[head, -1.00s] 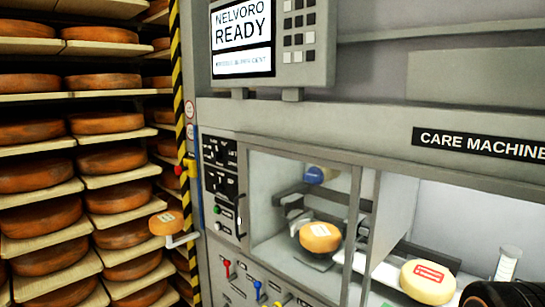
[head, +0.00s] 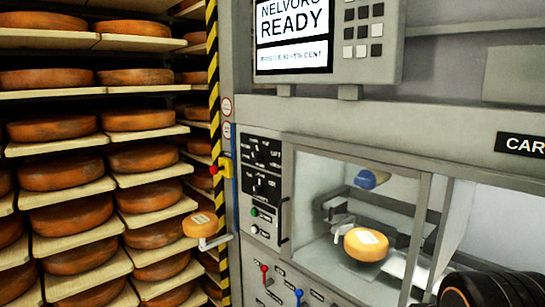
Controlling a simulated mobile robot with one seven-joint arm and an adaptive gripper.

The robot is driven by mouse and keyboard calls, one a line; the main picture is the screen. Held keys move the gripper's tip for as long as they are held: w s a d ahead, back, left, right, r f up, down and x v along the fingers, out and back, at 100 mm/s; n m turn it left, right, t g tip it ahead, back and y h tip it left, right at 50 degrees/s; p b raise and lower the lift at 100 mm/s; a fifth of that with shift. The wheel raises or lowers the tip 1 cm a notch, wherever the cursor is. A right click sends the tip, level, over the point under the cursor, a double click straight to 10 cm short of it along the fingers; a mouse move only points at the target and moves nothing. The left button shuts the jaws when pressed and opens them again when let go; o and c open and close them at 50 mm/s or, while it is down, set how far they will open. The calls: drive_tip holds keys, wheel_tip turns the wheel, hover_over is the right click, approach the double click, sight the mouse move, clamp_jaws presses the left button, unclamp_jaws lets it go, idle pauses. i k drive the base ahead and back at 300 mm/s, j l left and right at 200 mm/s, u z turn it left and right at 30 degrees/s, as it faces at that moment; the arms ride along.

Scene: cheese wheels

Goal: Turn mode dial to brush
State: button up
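A dark control panel (head: 261,190) is on the left of the care machine's front. It carries two black rotary dials, an upper dial (head: 262,153) and a lower dial (head: 262,185), with small white lettering around each. The lettering is too small to read, so I cannot tell which is the mode dial or where either points. A black rounded part of my arm shows at the lower right corner, well apart from the panel. My gripper's fingers are not in view.
Below the dials are a green button (head: 254,211) and a white one. Red (head: 265,272) and blue levers are lower down. A window (head: 330,190) shows a cheese wheel (head: 366,244) inside. A small cheese (head: 198,224) on a bracket juts out left of the panel. Cheese shelves fill the left.

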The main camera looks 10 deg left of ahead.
sight(257, 156)
drive_tip(key=i+j+u, duration=0.2)
drive_tip(key=j, duration=0.3)
drive_tip(key=i+j+u, duration=0.45)
drive_tip(key=i+j, duration=0.25)
drive_tip(key=j, duration=0.15)
